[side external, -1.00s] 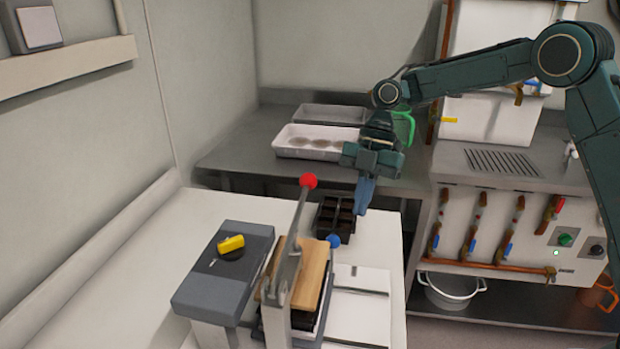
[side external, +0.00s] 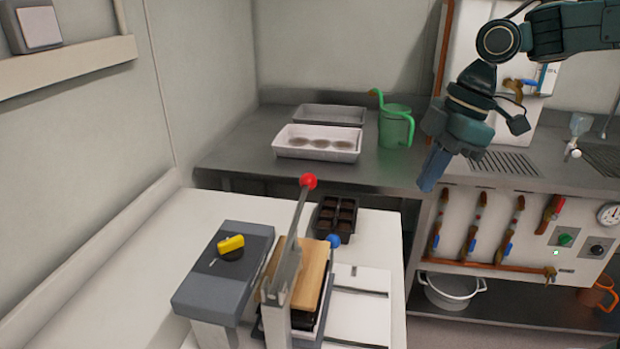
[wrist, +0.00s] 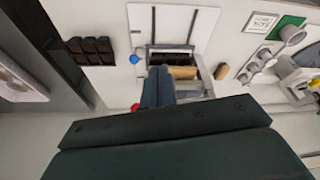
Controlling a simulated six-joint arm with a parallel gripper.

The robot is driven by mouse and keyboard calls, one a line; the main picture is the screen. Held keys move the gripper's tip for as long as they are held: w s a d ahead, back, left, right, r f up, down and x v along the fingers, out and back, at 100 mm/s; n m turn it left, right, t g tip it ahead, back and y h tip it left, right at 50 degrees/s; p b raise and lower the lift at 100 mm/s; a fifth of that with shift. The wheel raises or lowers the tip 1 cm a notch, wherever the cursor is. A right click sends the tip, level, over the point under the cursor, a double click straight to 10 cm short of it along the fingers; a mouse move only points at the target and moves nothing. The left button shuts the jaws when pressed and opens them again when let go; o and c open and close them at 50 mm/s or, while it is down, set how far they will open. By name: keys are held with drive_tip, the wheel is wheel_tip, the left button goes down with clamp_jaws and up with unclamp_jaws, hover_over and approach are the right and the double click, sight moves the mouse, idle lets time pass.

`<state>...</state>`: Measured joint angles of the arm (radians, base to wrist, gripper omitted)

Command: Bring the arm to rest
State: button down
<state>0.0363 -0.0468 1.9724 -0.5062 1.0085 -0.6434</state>
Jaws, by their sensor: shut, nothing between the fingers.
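My gripper (side external: 428,186) hangs in the air to the right of the white bench, in front of the steel counter, in the side external view. Its blue fingers are shut together with nothing between them. They also show at the middle of the wrist view (wrist: 159,72), pointing toward the press. The arm reaches in from the upper right and touches nothing that I can see.
A press with a red-knobbed lever (side external: 308,181) and a dark cell tray (side external: 337,217) stand on the white bench (side external: 150,250). A white tray (side external: 318,155) and a green jug (side external: 396,128) sit on the steel counter. Pipes and valves line the right front.

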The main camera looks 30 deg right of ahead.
drive_tip(key=s+d+m+t+h, duration=0.1)
drive_tip(key=s+d+m+t, duration=0.1)
drive_tip(key=s+m, duration=0.4)
drive_tip(key=s+d+f+m+t+h, duration=0.1)
drive_tip(key=s+d+m, duration=0.4)
drive_tip(key=s, duration=0.5)
drive_tip(key=shift+f+m+t+h, duration=0.15)
drive_tip(key=shift+m+t+h, duration=0.25)
drive_tip(key=shift+m+h, duration=0.15)
